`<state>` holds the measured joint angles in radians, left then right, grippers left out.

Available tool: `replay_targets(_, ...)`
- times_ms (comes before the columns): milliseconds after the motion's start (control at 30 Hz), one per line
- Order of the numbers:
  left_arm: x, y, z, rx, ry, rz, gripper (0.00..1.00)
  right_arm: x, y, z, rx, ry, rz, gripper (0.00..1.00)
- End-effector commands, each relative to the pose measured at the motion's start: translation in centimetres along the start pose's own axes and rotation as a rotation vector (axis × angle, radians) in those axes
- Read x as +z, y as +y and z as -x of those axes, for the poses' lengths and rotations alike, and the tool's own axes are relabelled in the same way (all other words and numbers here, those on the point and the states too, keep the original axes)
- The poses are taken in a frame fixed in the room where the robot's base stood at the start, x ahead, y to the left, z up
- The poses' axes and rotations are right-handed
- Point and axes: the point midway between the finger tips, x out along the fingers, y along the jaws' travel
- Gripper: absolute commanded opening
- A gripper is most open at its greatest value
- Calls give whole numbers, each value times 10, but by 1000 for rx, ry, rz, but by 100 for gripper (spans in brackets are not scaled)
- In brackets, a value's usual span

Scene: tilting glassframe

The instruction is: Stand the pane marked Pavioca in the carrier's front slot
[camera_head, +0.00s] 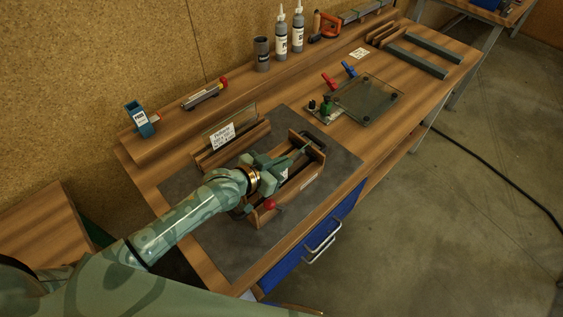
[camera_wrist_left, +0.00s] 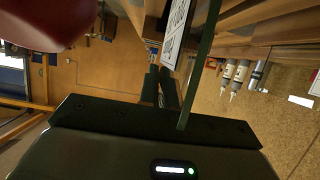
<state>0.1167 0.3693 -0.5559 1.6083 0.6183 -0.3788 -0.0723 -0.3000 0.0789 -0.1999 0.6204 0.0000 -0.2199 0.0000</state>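The wooden carrier (camera_head: 300,189) stands on the dark mat, with a red knob at its near end; the knob also shows in the left wrist view (camera_wrist_left: 48,22). My left gripper (camera_head: 291,164) is over the carrier and appears shut on a glass pane. In the left wrist view that pane (camera_wrist_left: 199,72) is a dark green edge running from the gripper, with a white printed label on its face. I cannot tell whether it sits in a slot. Another labelled pane (camera_head: 239,118) leans in a wooden rack behind; its lettering is too small to read surely. My right gripper is out of view.
The rack (camera_head: 239,145) stands close behind the carrier. A clamp fixture with a glass plate (camera_head: 368,102) lies to the right. Bottles (camera_head: 282,38) and a blue holder (camera_head: 141,121) stand on the rear ledge. Mat to the right of the carrier is clear.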

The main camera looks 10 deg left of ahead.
Motion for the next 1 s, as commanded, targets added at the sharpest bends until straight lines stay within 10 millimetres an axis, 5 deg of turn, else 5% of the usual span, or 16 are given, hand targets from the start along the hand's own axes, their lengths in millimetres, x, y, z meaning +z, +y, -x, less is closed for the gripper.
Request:
replay_targets(433, -3, 0, 6, 0, -1, 0, 25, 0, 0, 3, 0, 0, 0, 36)
replay_targets(800, -3, 0, 87, 0, -3, 0, 25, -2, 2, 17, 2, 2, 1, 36)
replay_targets(1000, -2, 0, 116, 0, -2, 0, 25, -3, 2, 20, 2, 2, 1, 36)
